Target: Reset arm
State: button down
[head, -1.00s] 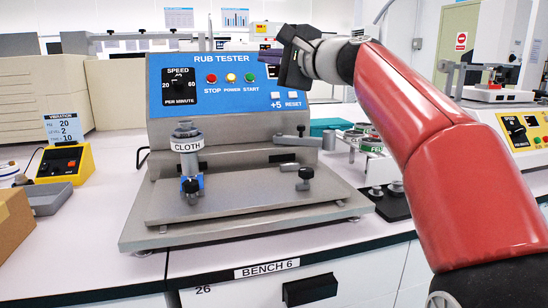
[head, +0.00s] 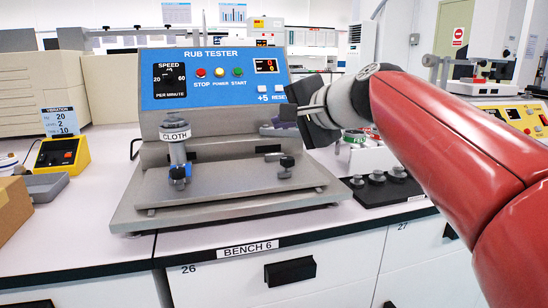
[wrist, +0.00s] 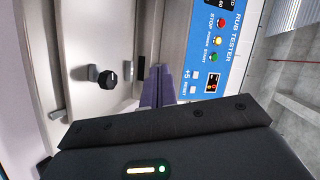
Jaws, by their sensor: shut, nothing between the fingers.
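The rub tester (head: 215,110) stands on the bench with its blue panel at the back; the panel also shows sideways in the wrist view (wrist: 228,50). Its panel has red, yellow and green buttons and a small display (head: 266,66) with red digits. A weight labelled CLOTH (head: 176,135) stands upright at the left of its bed. A black knob (head: 287,162) is at the bed's right, also in the wrist view (wrist: 107,76). My gripper (head: 288,112) is shut and empty, in front of the panel's lower right. Its fingers (wrist: 158,88) are together in the wrist view. It partly hides the RESET button.
A yellow vibration unit (head: 62,152) and a grey tray (head: 45,187) are at the left, by a cardboard box (head: 12,208). Another yellow-panelled machine (head: 515,115) is farther right.

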jog(key=s+d+f+n+g+h, duration=0.1)
jog(key=s+d+f+n+h, duration=0.1)
jog(key=s+f, duration=0.6)
jog(key=s+d+f+n+g+h, duration=0.2)
jog(key=s+d+f, duration=0.5)
jog(key=f, duration=0.5)
jog(key=s+d+f+n+g+h, duration=0.2)
jog(key=s+d+f+n+h, duration=0.2)
jog(key=s+f, duration=0.6)
jog(key=shift+d+f+h, duration=0.25)
jog(key=shift+f+h, duration=0.05)
jog(key=shift+f, duration=0.1)
